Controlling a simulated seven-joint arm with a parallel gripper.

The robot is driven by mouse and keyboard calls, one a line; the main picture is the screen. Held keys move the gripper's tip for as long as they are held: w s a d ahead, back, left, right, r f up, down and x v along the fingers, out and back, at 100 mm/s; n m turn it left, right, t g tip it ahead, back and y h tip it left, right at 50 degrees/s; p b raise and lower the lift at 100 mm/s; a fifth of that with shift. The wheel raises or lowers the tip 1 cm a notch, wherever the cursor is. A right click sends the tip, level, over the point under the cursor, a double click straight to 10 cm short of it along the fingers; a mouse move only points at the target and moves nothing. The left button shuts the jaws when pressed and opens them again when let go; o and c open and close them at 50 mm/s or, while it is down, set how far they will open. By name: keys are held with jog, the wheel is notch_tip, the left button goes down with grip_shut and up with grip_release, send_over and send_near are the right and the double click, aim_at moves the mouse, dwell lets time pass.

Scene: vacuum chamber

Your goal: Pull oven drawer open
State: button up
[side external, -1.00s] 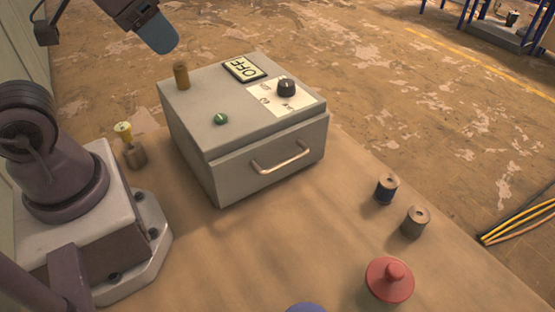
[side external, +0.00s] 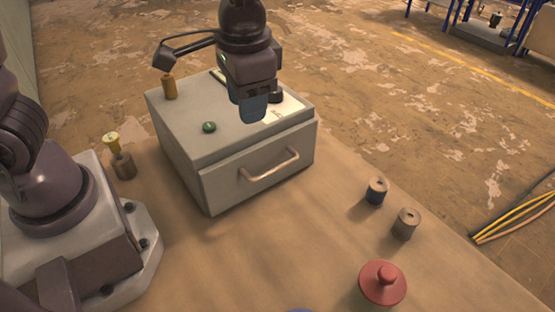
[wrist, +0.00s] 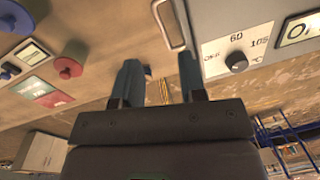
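The oven (side external: 183,130) is a grey box on the table, with a drawer (side external: 228,187) across its front. The drawer sits closed. Its pale bar handle (side external: 270,166) is in clear view and also shows at the top of the wrist view (wrist: 170,24). My gripper (side external: 254,118) points down over the front part of the oven top in the side view, above and behind the handle. In the wrist view its two fingers (wrist: 160,65) are apart with nothing between them, and the handle lies beyond the tips.
A brass cylinder (side external: 169,87), a green button (side external: 209,127) and a black knob (side external: 277,97) stand on the oven top. Right of the oven are two small cylinders (side external: 377,192) (side external: 405,224) and a red lidded piece (side external: 383,283). The table before the drawer is clear.

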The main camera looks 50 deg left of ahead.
aim_at(277, 167)
jog(key=w+d+f+n+y, duration=0.1)
jog(key=w+d+f+n, duration=0.15)
jog(key=w, duration=0.35)
jog(key=shift+m, duration=0.25)
jog(key=f, duration=0.4)
jog(key=a+f, duration=0.1)
jog(key=f, duration=0.3)
jog(key=a+f, duration=0.1)
jog(key=f, duration=0.4)
jog(key=shift+s+a+f, duration=0.1)
jog(key=shift+s+a, duration=0.05)
jog(key=shift+s, duration=0.1)
grip_shut()
